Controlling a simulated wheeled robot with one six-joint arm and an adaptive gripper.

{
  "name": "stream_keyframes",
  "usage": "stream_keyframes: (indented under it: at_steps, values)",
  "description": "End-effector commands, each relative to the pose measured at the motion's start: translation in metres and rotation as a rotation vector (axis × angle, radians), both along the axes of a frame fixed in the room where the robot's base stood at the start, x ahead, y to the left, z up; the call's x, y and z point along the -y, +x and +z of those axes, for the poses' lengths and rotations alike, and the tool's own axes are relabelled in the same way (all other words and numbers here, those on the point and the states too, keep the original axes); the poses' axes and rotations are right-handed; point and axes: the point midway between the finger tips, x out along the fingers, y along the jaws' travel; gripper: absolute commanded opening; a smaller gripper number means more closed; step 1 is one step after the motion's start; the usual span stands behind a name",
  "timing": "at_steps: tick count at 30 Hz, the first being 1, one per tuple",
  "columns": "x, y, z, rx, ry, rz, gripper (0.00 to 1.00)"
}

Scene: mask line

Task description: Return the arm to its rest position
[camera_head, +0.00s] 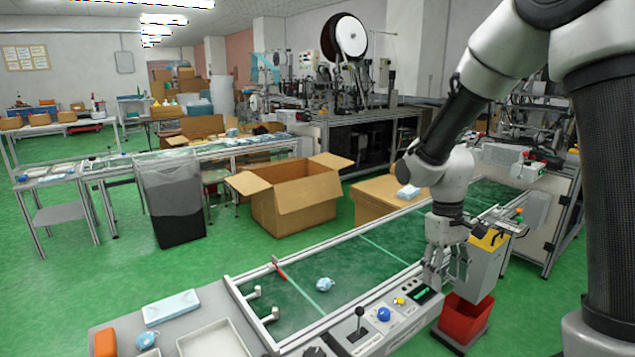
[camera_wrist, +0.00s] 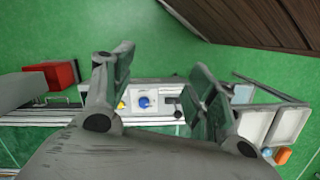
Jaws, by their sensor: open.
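My arm comes down from the upper right in the head view. My gripper (camera_head: 446,272) hangs pointing down above the conveyor's near edge, close to the control panel. In the wrist view my gripper (camera_wrist: 160,85) has its two fingers spread wide apart, with nothing between them but the panel and its blue button in the background. It is open and empty. The fingertips appear apart from the panel, though the exact gap is hard to tell.
The green conveyor (camera_head: 345,263) carries a crumpled light-blue mask (camera_head: 324,284). The control panel (camera_head: 405,308) has a joystick and a blue button (camera_head: 383,314). A red bin (camera_head: 466,318) stands beside it. An open cardboard box (camera_head: 293,205) and a grey bin (camera_head: 172,200) stand behind.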

Motion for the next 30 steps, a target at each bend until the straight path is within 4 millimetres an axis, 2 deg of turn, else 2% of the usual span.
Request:
stream_keyframes:
  at_steps: [1, 6, 12, 15, 22, 30]
  values:
    - [0.008, -0.014, 0.023, 0.028, 0.006, -0.036, 0.57]
    - [0.032, -0.067, 0.080, 0.114, 0.027, -0.150, 0.57]
    - [0.055, -0.124, 0.126, 0.266, 0.063, -0.245, 0.57]
    - [0.063, -0.143, 0.143, 0.361, 0.082, -0.276, 0.57]
    - [0.074, -0.162, 0.175, 0.535, 0.105, -0.322, 0.57]
    - [0.077, -0.164, 0.181, 0.563, 0.104, -0.337, 0.57]
